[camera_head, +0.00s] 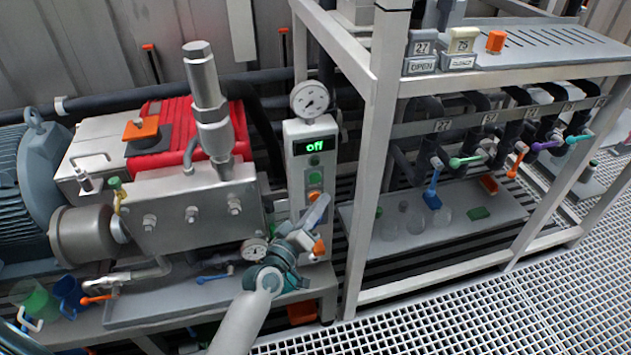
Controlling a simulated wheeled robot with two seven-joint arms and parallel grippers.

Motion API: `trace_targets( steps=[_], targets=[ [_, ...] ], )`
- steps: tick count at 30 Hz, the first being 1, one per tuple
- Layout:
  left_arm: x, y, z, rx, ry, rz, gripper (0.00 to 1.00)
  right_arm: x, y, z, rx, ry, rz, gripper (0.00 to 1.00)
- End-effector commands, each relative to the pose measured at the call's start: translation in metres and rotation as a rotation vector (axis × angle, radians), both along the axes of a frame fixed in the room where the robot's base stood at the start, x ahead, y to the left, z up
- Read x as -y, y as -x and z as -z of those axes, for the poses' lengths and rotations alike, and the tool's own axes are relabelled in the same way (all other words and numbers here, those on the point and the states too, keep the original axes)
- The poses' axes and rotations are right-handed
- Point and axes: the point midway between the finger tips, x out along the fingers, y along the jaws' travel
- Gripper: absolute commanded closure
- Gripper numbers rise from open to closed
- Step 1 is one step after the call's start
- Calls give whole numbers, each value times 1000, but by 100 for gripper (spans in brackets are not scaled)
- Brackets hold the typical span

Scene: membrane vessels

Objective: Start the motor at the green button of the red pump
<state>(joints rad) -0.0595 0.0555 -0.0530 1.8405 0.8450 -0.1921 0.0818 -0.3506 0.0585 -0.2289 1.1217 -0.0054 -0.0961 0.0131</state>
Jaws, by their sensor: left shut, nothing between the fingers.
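The red pump (188,122) stands at the left, with a steel block in front and a grey-blue motor on its far left. Its grey control panel (296,160) stands upright to the right of the pump. The display (314,146) on it reads "off" in green. The green button (315,178) is in view below the display. My left gripper (321,203) is shut and empty, its tip in front of the panel just below the green button. I cannot tell whether the tip touches the panel. The gripper hides part of the lower panel. My right gripper is not in view.
A round pressure gauge (310,98) sits above the panel, and another gauge (255,250) is low beside my left wrist. A white rack (375,150) with several coloured valve handles stands right of the panel. Open grating floor (560,300) lies at the lower right.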

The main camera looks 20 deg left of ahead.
Motion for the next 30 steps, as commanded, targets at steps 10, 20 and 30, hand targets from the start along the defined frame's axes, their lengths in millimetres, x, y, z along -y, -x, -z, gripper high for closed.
trace_targets(
  steps=[10, 20, 30],
  targets=[
    [-20, -30, 0, 1, 0, 0, 100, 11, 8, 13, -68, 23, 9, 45],
    [-25, -37, 0, 1, 0, -1, 100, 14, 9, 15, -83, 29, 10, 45],
    [-25, -37, 0, 1, 0, -1, 100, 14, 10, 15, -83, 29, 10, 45]
  ],
)
